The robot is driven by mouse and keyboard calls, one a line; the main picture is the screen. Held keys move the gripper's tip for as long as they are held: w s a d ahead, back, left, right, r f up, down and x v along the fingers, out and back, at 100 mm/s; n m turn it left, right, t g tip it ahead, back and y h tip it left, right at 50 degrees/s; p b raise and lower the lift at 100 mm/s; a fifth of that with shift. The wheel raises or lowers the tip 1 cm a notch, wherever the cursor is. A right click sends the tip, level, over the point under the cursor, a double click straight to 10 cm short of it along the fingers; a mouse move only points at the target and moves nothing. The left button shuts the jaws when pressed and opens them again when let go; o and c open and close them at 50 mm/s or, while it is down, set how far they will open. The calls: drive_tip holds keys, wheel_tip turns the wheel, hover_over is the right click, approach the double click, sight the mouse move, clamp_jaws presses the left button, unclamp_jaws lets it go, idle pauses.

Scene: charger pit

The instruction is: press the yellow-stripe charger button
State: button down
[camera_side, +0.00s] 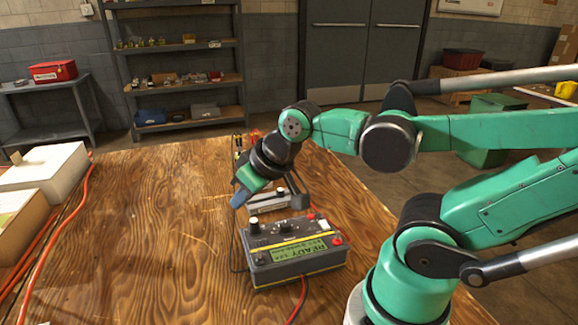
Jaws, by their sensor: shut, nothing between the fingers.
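The charger with a yellow stripe (292,254) is a grey box on the wooden table, with a lit green display that reads READY, upside down in this view. I cannot tell for sure which of these is the charger button. My gripper (238,199) is shut and empty, with its bluish tip pointing down and left. It appears above and behind the charger's far left corner, apart from it.
A second, paler device (267,200) lies behind the charger, partly hidden by my wrist. White boxes (45,165) and orange cables lie at the table's left. The table between (150,240) is clear.

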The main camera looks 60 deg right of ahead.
drive_tip(key=s+d+m, duration=0.2)
drive_tip(key=d+m, duration=0.4)
drive_tip(key=d, duration=0.2)
drive_tip(key=r+m, duration=0.1)
drive_tip(key=m, duration=0.4)
hover_over(313, 215)
drive_tip(key=w+d, duration=0.1)
drive_tip(key=shift+t, duration=0.3)
drive_tip(key=shift+f, duration=0.1)
drive_tip(key=shift+s+a+f, duration=0.15)
drive_tip(key=shift+f, duration=1.25)
drive_tip(key=shift+s+a+f, duration=0.2)
drive_tip(key=shift+f, duration=1.25)
drive_tip(key=shift+s+a+f, duration=0.15)
drive_tip(key=shift+f, duration=1.25)
drive_tip(key=shift+f, duration=0.4)
drive_tip(key=shift+r, duration=0.15)
drive_tip(key=shift+r, duration=0.3)
